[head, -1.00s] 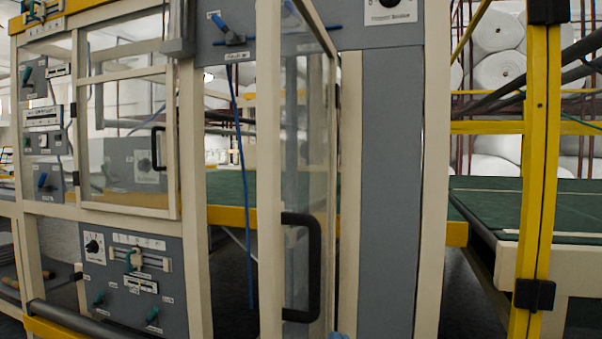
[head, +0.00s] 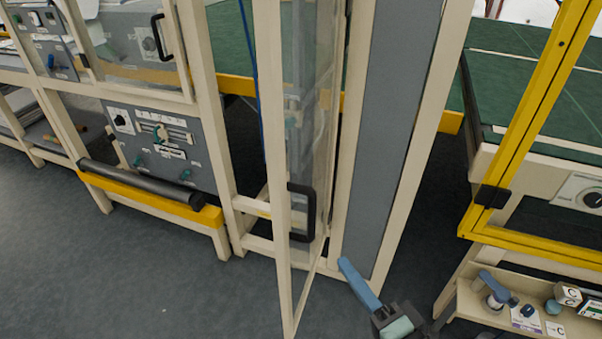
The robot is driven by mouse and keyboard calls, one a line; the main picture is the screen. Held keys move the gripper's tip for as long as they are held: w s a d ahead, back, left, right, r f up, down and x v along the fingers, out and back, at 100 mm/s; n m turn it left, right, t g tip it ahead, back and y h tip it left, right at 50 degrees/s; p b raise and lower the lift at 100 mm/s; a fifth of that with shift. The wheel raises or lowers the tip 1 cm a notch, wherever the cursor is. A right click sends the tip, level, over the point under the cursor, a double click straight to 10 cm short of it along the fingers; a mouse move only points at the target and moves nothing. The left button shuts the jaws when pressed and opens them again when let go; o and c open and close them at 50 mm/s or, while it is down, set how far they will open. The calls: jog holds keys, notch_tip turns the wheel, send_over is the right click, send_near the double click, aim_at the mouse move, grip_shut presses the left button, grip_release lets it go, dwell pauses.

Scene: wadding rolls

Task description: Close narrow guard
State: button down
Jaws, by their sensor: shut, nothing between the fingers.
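The narrow guard is a tall clear door with a cream frame (head: 273,120) in the middle of the head view. It stands open, its free edge swung out toward me and its bottom corner out over the floor. A black handle (head: 308,213) sits on it near the free edge. The cream-framed opening lies behind it, beside a tall grey panel (head: 385,130). My gripper (head: 346,266), with blue fingers, is low in front of the grey panel, right of and below the handle. It is shut and empty, apart from the handle.
A yellow-framed guard (head: 525,115) stands on the right, above a cream shelf (head: 470,303) holding small items. A grey control panel (head: 160,145) and a dark roller (head: 140,185) on a yellow bar are at left. Grey floor (head: 130,275) is clear at front left.

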jog(key=s+r+m+p, duration=0.2)
jog(key=s+r+p, duration=0.1)
jog(key=r+p, duration=0.2)
jog(key=p, duration=0.3)
send_near(288, 205)
jog(key=w+d, duration=0.1)
jog(key=w, duration=0.3)
jog(key=a, duration=0.2)
jog(key=w+a+p, duration=0.1)
jog(key=shift+f+y, duration=0.3)
jog(key=shift+y, duration=0.1)
jog(key=shift+w+a+f+t, duration=0.1)
jog(key=shift+w+a+t, duration=0.05)
jog(key=shift+a+t, duration=0.2)
